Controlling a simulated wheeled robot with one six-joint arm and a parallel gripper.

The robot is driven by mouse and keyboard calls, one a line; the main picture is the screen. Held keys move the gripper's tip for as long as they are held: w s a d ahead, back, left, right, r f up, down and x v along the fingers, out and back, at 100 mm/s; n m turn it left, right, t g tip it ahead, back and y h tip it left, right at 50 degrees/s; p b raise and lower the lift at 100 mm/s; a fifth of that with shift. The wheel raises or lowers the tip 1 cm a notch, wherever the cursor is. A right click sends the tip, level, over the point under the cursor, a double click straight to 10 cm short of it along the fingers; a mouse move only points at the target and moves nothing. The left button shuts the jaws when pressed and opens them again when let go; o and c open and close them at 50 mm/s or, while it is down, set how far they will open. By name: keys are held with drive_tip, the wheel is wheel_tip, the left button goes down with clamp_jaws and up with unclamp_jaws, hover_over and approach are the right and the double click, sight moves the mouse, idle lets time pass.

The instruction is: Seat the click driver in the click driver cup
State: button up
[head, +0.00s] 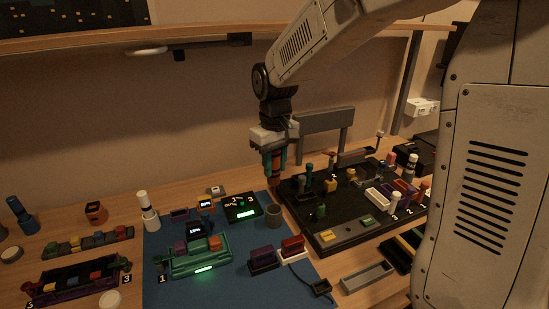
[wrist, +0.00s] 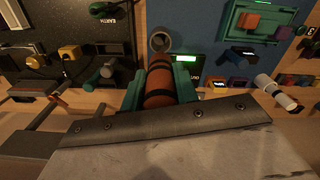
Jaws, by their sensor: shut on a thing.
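My gripper (head: 273,158) is shut on the click driver (head: 275,172), an orange-brown cylinder with dark bands. The driver points downward in the head view, held above the workbench. In the wrist view the driver (wrist: 160,82) lies between the teal fingers of my gripper (wrist: 160,88). The click driver cup (head: 273,212) is a small grey round cup near the right edge of the blue mat. It shows as an open ring (wrist: 161,40) just beyond the driver's end in the wrist view. The driver appears above the cup and apart from it; its lower tip is partly unclear.
A black board (head: 330,237) with several pegs and tools lies just right of the cup. A grey frame (head: 325,121) stands behind.

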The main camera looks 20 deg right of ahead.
sight(275, 177)
drive_tip(key=shift+f, duration=2.1)
wheel_tip(275, 177, down, 6)
idle(2.1)
drive_tip(key=o, duration=1.2)
drive_tip(key=shift+f, duration=0.1)
drive_tip(key=shift+c, duration=0.2)
wheel_tip(275, 177, up, 8)
drive_tip(key=shift+f, duration=0.1)
